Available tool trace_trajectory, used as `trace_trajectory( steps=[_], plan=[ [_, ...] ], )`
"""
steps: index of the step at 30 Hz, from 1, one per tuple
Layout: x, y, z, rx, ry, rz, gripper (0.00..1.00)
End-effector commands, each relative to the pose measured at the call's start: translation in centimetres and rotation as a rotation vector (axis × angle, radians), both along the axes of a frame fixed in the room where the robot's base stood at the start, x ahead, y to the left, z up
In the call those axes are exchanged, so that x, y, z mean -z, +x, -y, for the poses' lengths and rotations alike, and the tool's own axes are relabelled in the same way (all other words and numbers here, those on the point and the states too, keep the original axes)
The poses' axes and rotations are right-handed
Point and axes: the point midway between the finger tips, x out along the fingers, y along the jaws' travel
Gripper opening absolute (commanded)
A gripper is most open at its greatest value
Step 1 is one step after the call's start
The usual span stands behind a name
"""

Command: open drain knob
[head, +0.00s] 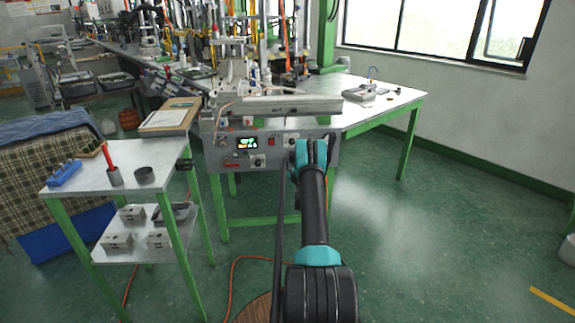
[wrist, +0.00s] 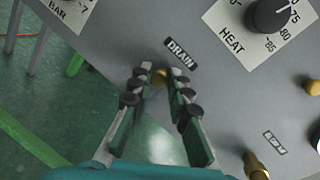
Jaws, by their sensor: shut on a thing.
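The drain knob (wrist: 160,78) is a small brass knob on the grey panel, just below and left of the black DRAIN label (wrist: 181,53) in the wrist view. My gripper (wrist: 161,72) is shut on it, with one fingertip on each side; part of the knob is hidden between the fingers. In the head view the wax machine's front panel (head: 228,161) stands on the table, and my arm reaches to its right part. My arm hides the knob and fingertips there.
A black HEAT dial (wrist: 268,14) sits up and right of the knob. Another brass fitting (wrist: 254,166) is at the lower right of the wrist view. A cart (head: 120,180) stands left of the machine.

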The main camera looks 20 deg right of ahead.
Motion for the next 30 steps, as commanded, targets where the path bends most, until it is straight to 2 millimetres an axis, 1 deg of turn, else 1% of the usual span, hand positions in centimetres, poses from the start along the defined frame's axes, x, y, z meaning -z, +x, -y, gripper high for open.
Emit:
trace_trajectory(
  steps=[8,30],
  plan=[
    [-0.09,-0.05,-0.11,-0.001,-0.176,-0.048,0.00],
    [-0.18,0.02,-0.40,-0.003,-0.856,-0.230,0.00]
  ],
)
